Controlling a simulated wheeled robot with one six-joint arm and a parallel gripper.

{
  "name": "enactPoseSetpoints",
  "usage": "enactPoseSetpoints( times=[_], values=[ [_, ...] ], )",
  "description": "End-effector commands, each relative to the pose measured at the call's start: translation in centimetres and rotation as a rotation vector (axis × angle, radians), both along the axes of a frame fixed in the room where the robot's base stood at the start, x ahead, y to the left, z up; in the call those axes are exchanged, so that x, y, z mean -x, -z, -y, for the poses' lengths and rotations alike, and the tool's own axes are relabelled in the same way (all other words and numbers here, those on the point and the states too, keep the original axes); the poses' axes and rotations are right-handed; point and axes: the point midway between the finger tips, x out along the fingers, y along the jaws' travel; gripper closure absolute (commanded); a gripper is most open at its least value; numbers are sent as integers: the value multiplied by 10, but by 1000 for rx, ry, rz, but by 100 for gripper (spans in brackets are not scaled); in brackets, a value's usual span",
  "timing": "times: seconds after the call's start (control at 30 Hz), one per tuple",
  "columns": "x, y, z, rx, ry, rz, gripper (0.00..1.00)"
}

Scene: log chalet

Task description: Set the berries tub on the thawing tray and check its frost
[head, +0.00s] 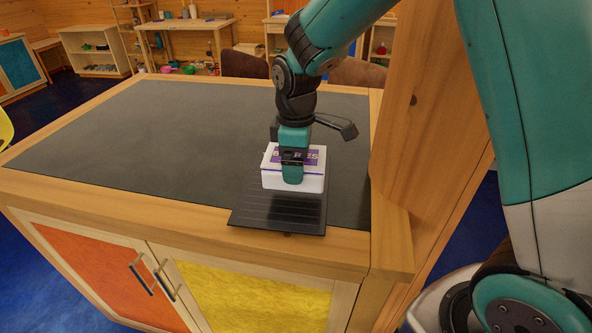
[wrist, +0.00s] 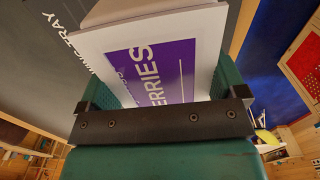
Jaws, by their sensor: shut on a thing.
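The berries tub (head: 308,178) is a white box with a purple label, seen in the head view at the right front of the counter. Its label, with the letters "ERRIES" readable, fills the middle of the wrist view (wrist: 203,50). My gripper (head: 292,165) comes down from above and is shut on the tub, one finger on the near side. The dark, ribbed thawing tray (head: 280,215) lies directly below, partly over the counter's front edge. The tub hides part of the tray, and I cannot tell whether it touches it. No frost is discernible.
The dark counter top (head: 180,125) is clear to the left. A wooden post (head: 425,130) stands close on the right. Brown chair backs (head: 243,64) show behind the counter. Orange (head: 110,270) and yellow cupboard doors (head: 250,297) are below the front edge.

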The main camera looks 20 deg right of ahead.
Motion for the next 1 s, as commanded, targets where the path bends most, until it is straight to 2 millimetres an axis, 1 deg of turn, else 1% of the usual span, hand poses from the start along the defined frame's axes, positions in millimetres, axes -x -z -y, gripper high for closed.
enactPoseSetpoints(
  times=[0.13,0.3,0.37,0.73,0.77,0.8,1.0],
  values=[
    [0,11,1,0,1,0,47],
    [0,35,1,1,1,-3,47],
    [0,40,1,0,1,-1,47],
    [0,46,1,0,1,1,47],
    [0,47,1,0,1,1,7],
    [0,46,1,0,1,1,0],
    [0,45,1,0,1,1,0]
  ],
)
